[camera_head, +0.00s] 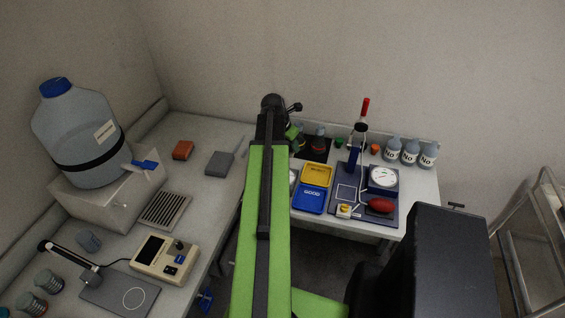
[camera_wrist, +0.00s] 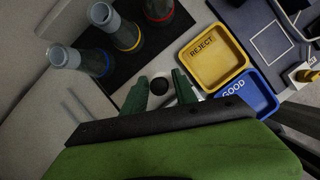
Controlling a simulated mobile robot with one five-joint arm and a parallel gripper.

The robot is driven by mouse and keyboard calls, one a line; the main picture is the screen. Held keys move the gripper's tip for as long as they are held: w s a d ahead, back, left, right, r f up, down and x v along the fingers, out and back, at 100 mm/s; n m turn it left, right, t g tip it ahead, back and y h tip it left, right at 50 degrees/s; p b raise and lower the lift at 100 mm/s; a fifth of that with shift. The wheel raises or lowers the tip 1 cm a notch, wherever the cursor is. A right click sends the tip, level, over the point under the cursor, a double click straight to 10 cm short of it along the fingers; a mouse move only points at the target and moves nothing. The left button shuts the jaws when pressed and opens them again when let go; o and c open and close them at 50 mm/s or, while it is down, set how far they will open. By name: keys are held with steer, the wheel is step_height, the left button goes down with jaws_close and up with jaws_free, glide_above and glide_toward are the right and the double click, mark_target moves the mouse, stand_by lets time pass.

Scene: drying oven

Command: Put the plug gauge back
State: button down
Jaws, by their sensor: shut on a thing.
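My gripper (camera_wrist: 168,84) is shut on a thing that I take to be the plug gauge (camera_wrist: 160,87). Only its dark round end shows between the green fingertips. It is over or in front of a pale grey surface (camera_wrist: 130,92), and I cannot tell whether it touches it. In the head view my gripper (camera_head: 293,133) is partly hidden by my arm, at the left edge of the black mat (camera_head: 315,154). The gauge cannot be made out there.
Grey cylinders with blue (camera_wrist: 66,57), yellow (camera_wrist: 125,35) and red rings stand on the mat close by. A yellow REJECT tray (camera_head: 317,174) and a blue GOOD tray (camera_head: 309,200) lie to the right. Beyond them is a blue fixture with a dial (camera_head: 384,177).

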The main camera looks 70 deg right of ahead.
steer(key=w+f+b, duration=0.1)
steer(key=f, duration=0.1)
steer(key=w+f+b, duration=0.1)
steer(key=f+b, duration=0.1)
steer(key=w+f+b, duration=0.1)
steer(key=f+b, duration=0.1)
steer(key=shift+w+d+f, duration=0.25)
steer(key=shift+d+f, duration=0.05)
steer(key=shift+d, duration=0.05)
steer(key=shift+r, duration=0.25)
steer(key=shift+f, duration=0.2)
steer(key=c, duration=1)
jaws_free()
steer(key=shift+o, duration=0.2)
